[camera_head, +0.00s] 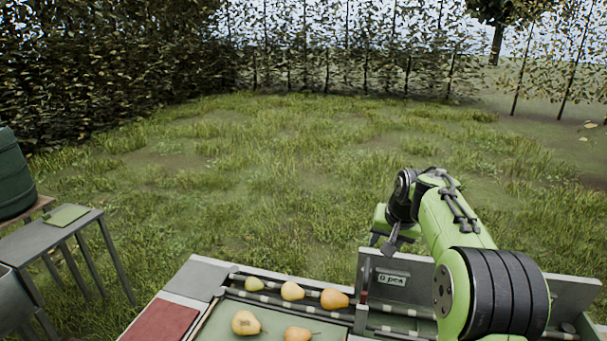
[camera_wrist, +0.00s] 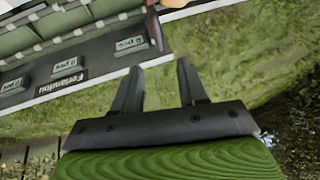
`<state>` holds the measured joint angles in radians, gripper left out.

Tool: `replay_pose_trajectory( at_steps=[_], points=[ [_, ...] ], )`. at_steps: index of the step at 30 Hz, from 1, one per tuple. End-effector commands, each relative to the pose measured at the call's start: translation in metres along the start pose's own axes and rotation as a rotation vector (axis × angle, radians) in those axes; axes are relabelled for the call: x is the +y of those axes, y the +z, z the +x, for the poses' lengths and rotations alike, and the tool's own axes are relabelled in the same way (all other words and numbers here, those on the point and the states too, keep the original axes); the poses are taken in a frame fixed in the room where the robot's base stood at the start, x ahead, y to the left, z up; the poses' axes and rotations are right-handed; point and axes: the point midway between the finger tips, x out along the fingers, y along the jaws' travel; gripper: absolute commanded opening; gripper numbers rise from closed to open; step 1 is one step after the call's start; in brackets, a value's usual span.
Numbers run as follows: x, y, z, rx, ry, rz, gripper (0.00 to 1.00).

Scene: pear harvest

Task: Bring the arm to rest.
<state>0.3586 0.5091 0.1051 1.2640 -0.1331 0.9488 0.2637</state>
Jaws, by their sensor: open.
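My green arm (camera_head: 450,225) reaches over the right part of the sorting bench. My gripper (camera_wrist: 159,65) is open and empty in the wrist view, with its two dark fingers apart over grass. In the head view my gripper (camera_head: 385,243) hangs just behind the upright grey panel, above the bench's far edge, and is partly hidden by my own arm. Nothing touches the fingers that I can see.
Several pears lie left of my arm: some in a roller lane (camera_head: 292,291), two on a green tray surface (camera_head: 268,319). A panel (camera_head: 420,272) bears a "0 pcs" label. A grey table (camera_head: 62,232) and green barrel (camera_head: 14,175) stand left. Grass beyond the bench is open.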

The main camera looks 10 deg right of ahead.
Motion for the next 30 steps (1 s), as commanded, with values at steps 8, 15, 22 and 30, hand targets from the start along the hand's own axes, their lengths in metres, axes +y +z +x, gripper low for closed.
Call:
replay_pose_trajectory(
  at_steps=[8, 15, 22, 30],
  points=[
    [-0.031, 0.126, -0.110, 0.030, 0.023, -0.195, 0.42],
    [-0.006, 0.268, -0.149, 0.053, 0.016, -0.344, 0.42],
    [0.021, 0.341, -0.141, 0.058, 0.001, -0.417, 0.42],
    [0.023, 0.344, -0.141, 0.056, 0.001, -0.421, 0.42]
  ],
)
